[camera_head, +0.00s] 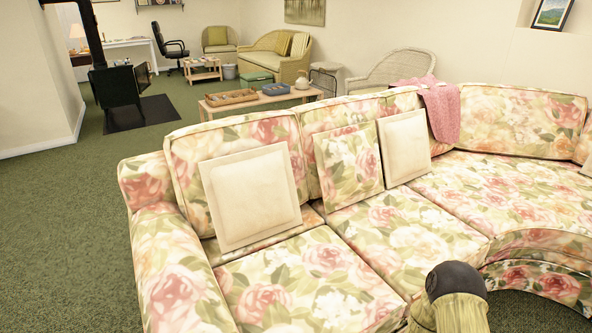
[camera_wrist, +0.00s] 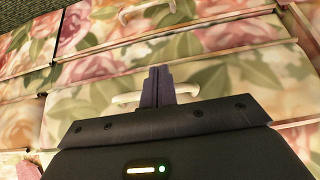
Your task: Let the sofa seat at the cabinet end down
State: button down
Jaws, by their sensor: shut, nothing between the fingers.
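The floral sofa (camera_head: 160,250) fills the front of the head view, curving away to the right. Its near-left seat (camera_head: 305,280) and the middle seat (camera_head: 410,230) look flat and level. My gripper (camera_wrist: 157,85) is shut and empty in the wrist view, close to floral panels. A pale curved handle (camera_wrist: 184,90) on one panel (camera_wrist: 230,75) shows on both sides of the fingers, its middle hidden behind them. I cannot tell whether they touch. A second pale handle (camera_wrist: 145,10) is at the top edge. No cabinet is recognisable, so I cannot tell which seat is at that end.
Cream cushions (camera_head: 250,195) and a floral cushion (camera_head: 350,160) lean on the backrest. A pink throw (camera_head: 440,108) hangs over it. A low table (camera_head: 215,112) with trays stands behind. Green carpet (camera_head: 60,220) is clear on the left.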

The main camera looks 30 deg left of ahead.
jog(key=shift+r, duration=0.1)
jog(key=s+d+r+p, duration=0.4)
jog(key=s+d+r, duration=0.1)
jog(key=d, duration=0.5)
jog(key=shift+s+d+p, duration=0.15)
jog(key=shift+s+p, duration=0.15)
jog(key=shift+s, duration=0.35)
